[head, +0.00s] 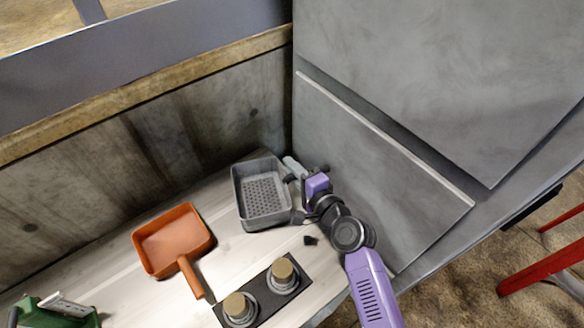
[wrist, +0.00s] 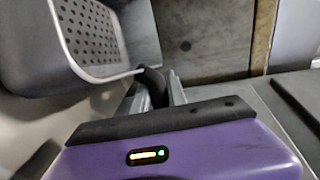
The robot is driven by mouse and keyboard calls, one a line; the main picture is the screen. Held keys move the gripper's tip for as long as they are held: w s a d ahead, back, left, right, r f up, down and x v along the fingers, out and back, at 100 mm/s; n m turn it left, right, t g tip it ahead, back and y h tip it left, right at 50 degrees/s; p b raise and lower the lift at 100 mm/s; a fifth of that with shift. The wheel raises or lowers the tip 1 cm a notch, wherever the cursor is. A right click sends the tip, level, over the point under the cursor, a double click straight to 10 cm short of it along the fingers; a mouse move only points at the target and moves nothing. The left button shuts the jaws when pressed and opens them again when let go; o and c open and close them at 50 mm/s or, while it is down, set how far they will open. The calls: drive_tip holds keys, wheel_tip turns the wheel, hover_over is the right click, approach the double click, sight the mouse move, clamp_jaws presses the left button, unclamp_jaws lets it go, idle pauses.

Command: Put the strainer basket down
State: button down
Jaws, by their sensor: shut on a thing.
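The strainer basket (head: 247,214) is a grey rectangular basket with a perforated bottom, at the back right of the light wooden surface in the head view. My gripper (head: 295,197) is at its right side, shut on its rim. In the wrist view the basket (wrist: 105,72) fills the upper left, and my gripper (wrist: 158,82) meets its edge. Whether the basket's underside touches the surface cannot be told.
An orange square pan (head: 172,242) with a handle lies left of the basket. A dark plate with two round knobs (head: 283,272) is in front. A green tool (head: 55,312) is at the lower left. A wooden wall stands behind and a grey panel (head: 375,160) stands close on the right.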

drive_tip(key=shift+f+b, duration=0.3)
drive_tip(key=c, duration=1.3)
unclamp_jaws()
drive_tip(key=shift+c, duration=0.2)
drive_tip(key=shift+o, duration=0.4)
drive_tip(key=shift+f, duration=0.1)
